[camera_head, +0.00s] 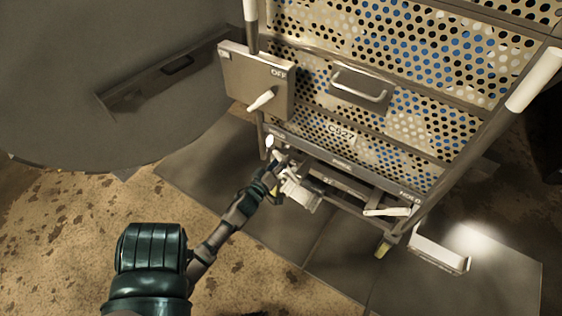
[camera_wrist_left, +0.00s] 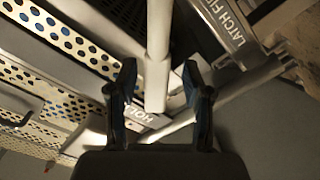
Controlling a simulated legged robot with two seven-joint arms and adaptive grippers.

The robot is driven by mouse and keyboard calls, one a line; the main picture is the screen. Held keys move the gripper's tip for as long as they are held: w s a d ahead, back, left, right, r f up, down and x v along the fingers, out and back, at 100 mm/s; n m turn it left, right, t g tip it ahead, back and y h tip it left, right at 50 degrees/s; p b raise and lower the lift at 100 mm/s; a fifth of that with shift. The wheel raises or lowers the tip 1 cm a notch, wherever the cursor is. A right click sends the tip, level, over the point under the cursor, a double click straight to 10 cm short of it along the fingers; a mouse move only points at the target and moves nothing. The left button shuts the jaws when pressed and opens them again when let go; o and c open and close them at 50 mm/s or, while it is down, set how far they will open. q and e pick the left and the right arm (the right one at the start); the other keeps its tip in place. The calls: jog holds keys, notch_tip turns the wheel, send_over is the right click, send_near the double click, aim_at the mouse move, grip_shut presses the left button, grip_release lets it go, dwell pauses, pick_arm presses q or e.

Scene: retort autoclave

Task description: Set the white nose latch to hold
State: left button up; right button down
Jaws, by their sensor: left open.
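My left gripper (camera_head: 277,172) is low at the front left corner of the perforated basket cart. In the left wrist view its two dark fingers (camera_wrist_left: 160,78) stand apart, open. A white rod-like lever (camera_wrist_left: 157,45), which looks like the nose latch, runs down between the fingers; contact cannot be told. A HOLD label (camera_wrist_left: 137,116) shows beyond the fingers. In the head view a small white end (camera_head: 269,141) shows just above the gripper, and the HOLD marking (camera_head: 409,195) is at the right of the cart's lower edge. My right gripper is out of view.
A box marked OFF (camera_head: 240,75) with a white handle (camera_head: 262,99) stands above my left gripper. The cart (camera_head: 440,150) fills the upper right. A grey round vessel (camera_head: 80,80) is at left. A "LATCH FIRST" plate (camera_wrist_left: 227,25) shows in the left wrist view.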

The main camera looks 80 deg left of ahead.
pick_arm(q)
jog(key=v, duration=1.1)
jog(key=shift+s+d, duration=0.25)
jog(key=shift+f, duration=0.1)
